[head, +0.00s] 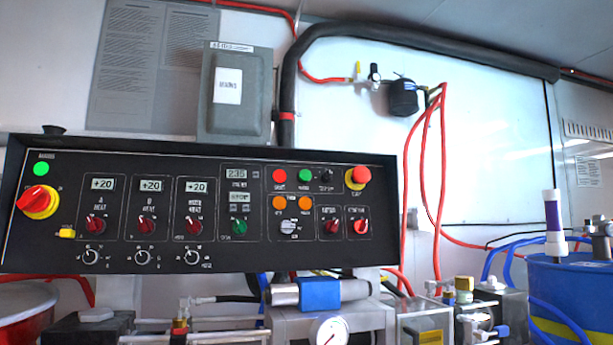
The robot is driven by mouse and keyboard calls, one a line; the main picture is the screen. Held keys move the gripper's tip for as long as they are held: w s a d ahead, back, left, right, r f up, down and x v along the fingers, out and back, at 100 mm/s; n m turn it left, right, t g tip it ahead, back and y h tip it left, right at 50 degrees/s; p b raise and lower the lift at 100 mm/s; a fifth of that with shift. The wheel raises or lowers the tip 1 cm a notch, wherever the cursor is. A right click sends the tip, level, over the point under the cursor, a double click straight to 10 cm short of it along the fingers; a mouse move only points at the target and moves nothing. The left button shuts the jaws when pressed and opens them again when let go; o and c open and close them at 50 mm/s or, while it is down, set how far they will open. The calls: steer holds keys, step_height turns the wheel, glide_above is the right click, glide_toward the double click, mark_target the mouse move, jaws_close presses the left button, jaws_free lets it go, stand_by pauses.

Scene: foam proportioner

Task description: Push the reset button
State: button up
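The black control panel (130,262) spans the left and middle of the head view. In its right part are a red button (279,176), a green button (305,176) and a small black button (326,175) in a row. Two orange round buttons or lamps (280,203) sit below them. The labels are too small to read, so I cannot tell which one is the reset button. A green button or knob (239,227) sits under two small displays to their left. My gripper is not in view.
A red emergency-stop button (360,176) is at the panel's upper right. A red and yellow main switch (38,201) is at the left. Red hoses (441,150) hang right of the panel. A pressure gauge (330,331) and fittings stand below; a blue drum (570,300) is at right.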

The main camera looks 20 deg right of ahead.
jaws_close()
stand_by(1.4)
